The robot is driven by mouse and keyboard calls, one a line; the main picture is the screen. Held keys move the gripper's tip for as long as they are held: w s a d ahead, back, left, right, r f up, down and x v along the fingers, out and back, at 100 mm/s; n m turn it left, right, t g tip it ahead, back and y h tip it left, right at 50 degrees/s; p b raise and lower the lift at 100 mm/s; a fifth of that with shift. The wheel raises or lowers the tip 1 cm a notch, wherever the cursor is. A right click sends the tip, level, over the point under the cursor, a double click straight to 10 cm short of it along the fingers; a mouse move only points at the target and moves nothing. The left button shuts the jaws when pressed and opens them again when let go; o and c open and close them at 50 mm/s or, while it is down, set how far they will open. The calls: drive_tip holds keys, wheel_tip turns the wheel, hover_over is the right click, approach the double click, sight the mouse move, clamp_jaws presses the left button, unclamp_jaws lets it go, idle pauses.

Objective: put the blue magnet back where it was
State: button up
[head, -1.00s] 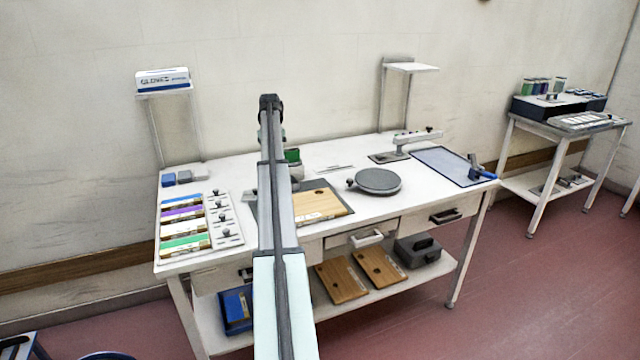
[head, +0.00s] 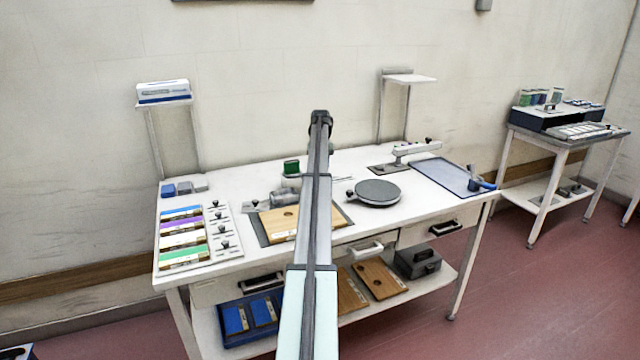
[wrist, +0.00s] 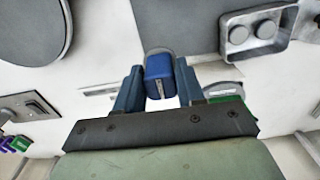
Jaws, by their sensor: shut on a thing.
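In the wrist view the blue magnet (wrist: 158,68) is a small blue block held between the two dark blue fingers of my gripper (wrist: 158,84). My gripper is shut on it. A rounded grey edge shows just beyond the block; I cannot tell whether it belongs to it. The white worktable (head: 225,190) lies beyond; I cannot tell the height of the magnet above it. In the head view my arm hides my gripper and the magnet. Which spot the magnet came from cannot be told from these frames.
A dark round plate (head: 378,192), a wooden board (head: 282,222) and a green-topped thing (head: 291,168) stand near my arm. A grey tray with two round knobs (wrist: 257,28) is at the wrist view's upper right. Small blue and grey blocks (head: 184,188) sit back left.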

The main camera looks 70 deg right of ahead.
drive_tip(key=shift+f, duration=2.85)
drive_tip(key=shift+f, duration=0.15)
drive_tip(key=o, duration=1.2)
drive_tip(key=shift+c, duration=0.2)
wheel_tip(320, 180, up, 12)
drive_tip(key=shift+r, duration=0.15)
